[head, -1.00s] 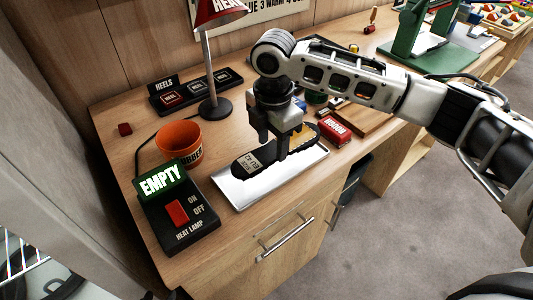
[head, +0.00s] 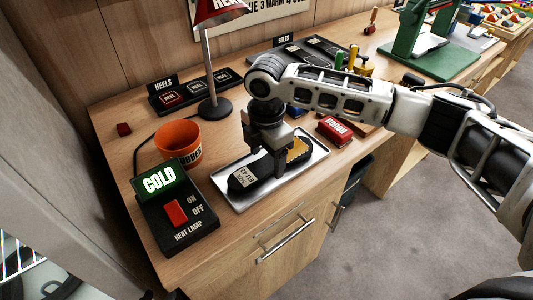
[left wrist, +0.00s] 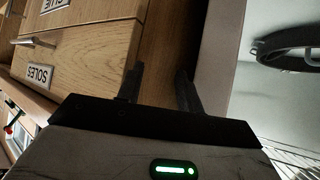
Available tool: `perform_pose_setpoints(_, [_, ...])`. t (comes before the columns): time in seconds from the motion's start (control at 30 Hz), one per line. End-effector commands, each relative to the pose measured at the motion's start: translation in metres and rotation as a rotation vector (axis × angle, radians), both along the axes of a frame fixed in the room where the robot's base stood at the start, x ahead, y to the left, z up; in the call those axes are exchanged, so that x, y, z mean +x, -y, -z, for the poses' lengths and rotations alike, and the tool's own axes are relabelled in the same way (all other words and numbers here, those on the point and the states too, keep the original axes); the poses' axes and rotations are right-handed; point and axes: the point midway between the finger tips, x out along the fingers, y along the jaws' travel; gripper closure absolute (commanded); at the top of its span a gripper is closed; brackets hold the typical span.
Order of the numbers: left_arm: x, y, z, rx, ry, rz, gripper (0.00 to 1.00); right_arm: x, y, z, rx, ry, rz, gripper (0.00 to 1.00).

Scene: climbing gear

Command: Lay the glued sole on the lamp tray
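The glued sole (head: 243,180) is dark with a pale size label and a yellow patch at its far end. It lies along the silver lamp tray (head: 228,197), low on its surface. My right gripper (head: 268,174) reaches down over the sole's middle with its fingers on either side of it, shut on it; the fingers hide part of the sole. My left gripper (left wrist: 160,78) shows in the left wrist view with its two fingers apart and nothing between them, away from the tray.
The heat lamp switch box (head: 180,225) stands left of the tray, its sign (head: 160,181) reading COLD. An orange rubber cup (head: 179,143), the lamp stand (head: 211,80) and a red block (head: 334,131) are close by. Drawers lie below the desk edge.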

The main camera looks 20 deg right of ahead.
Motion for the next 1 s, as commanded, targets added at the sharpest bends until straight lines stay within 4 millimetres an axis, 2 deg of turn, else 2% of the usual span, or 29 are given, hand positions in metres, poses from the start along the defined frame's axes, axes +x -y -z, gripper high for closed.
perform_pose_setpoints(0.27, [-0.001,-0.001,0.000,0.002,-0.004,0.000,0.64,0.000,0.000,-0.006,0.000,0.001,0.000,0.32])
perform_pose_setpoints(0.43, [-0.003,-0.004,-0.009,0.008,-0.009,-0.003,0.64,0.001,0.000,-0.036,0.001,0.003,-0.001,0.32])
perform_pose_setpoints(0.5, [-0.003,-0.005,-0.003,0.010,-0.008,-0.005,0.64,0.001,-0.001,-0.048,0.003,0.004,0.000,0.32])
perform_pose_setpoints(0.7, [-0.004,-0.006,-0.001,0.012,-0.012,-0.006,0.64,0.001,-0.001,-0.090,0.002,0.005,0.000,0.32])
perform_pose_setpoints(0.83, [-0.004,-0.006,0.000,0.012,-0.012,-0.006,0.64,0.001,0.000,-0.110,0.002,0.002,0.000,0.32])
perform_pose_setpoints(1.0, [-0.004,-0.006,-0.001,0.012,-0.013,-0.006,0.64,0.000,0.000,-0.121,0.000,0.000,0.001,0.32])
